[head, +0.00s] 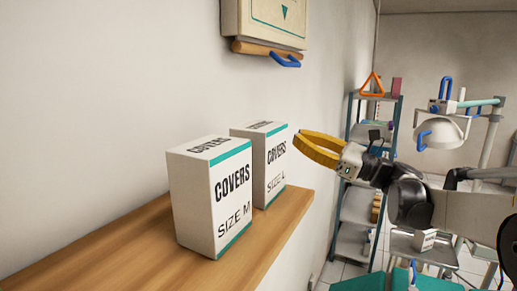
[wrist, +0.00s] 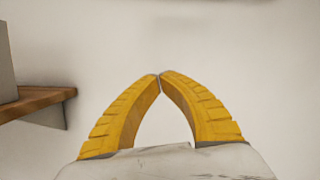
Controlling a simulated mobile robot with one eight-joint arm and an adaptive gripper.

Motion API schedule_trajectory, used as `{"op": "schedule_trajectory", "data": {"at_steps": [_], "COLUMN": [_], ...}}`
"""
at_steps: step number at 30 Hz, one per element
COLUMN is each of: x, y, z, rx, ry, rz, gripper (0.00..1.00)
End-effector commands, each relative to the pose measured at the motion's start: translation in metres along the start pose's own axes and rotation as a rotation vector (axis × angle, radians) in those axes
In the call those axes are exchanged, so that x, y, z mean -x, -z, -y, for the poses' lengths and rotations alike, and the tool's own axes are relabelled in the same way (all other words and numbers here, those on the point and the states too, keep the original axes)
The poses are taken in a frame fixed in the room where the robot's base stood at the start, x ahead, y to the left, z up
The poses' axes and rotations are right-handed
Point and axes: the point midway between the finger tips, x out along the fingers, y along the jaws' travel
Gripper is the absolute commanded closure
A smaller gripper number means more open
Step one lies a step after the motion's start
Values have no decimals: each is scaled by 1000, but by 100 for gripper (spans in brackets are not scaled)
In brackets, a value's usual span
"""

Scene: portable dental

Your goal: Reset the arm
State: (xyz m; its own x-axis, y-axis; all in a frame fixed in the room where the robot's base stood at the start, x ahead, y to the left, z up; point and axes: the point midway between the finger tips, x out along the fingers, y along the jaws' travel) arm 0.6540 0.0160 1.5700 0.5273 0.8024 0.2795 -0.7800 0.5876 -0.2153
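My gripper (head: 299,138) has yellow curved fingers and is raised in the air to the right of the covers boxes in the head view. In the wrist view my gripper (wrist: 160,75) shows both fingertips meeting, with nothing between them. The arm reaches in from the right side of the head view. The fingers point toward the pale wall, and I cannot tell how far off the wall is.
A wooden shelf (head: 112,246) holds a SIZE M covers box (head: 198,205) and a SIZE L covers box (head: 272,170). A wall cabinet (head: 270,20) hangs above. A shelving rack (head: 352,215) and a dental lamp (head: 440,133) stand behind my arm.

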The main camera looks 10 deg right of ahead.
Motion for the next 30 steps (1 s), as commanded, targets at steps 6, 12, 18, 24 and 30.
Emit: {"op": "schedule_trajectory", "data": {"at_steps": [6,12,18,24,30], "x": [20,107,222,287,297], "y": [126,230,310,339,341], "z": [-145,-248,-307,-320,-320], "rx": [486,1014,1549,1855,1903], "ry": [-225,-593,-1089,-1451,-1519], "rz": [-456,-791,-999,-1057,-1063], "gripper": [100,100,100,100,100]}}
